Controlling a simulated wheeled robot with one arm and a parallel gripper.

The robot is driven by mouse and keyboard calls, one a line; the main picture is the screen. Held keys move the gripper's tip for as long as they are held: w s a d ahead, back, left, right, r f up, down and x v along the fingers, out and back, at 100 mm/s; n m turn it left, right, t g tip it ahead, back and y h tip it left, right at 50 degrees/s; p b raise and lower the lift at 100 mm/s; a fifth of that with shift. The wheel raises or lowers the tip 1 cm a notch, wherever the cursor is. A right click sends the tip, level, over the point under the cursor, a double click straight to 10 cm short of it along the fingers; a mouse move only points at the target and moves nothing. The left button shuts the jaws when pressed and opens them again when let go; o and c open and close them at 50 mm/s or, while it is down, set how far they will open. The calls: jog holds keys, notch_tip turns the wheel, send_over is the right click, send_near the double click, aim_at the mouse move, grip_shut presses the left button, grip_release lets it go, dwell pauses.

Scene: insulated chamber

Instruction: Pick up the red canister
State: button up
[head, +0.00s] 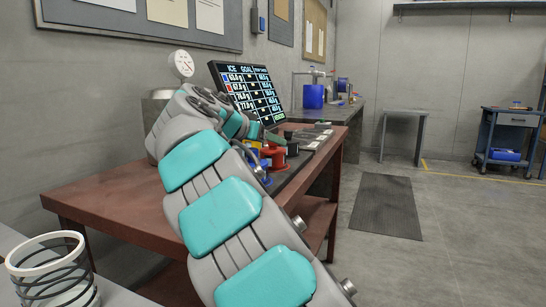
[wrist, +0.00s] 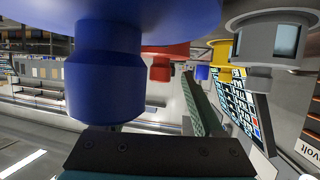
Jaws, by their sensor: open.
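The red canister (head: 276,157) stands on the dark far part of the red-brown table in the head view, partly hidden behind my arm. In the wrist view, the red canister (wrist: 165,62) shows behind a large blue canister (wrist: 104,85), which covers its left side. A dark jaw part of my gripper (wrist: 158,152) crosses the bottom of the wrist view, close to the blue canister; I cannot tell whether they touch. My gripper is open, with nothing seen held in it. In the head view my arm hides most of the gripper.
A yellow canister (wrist: 221,54) and a grey one (wrist: 270,45) are right of the red one in the wrist view. A screen (head: 246,95) stands behind the canisters on the table (head: 110,205). A wire-ringed white container (head: 48,240) is at lower left.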

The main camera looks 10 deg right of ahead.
jog(key=shift+c, duration=0.2)
grip_shut()
dwell(0.4)
dwell(0.8)
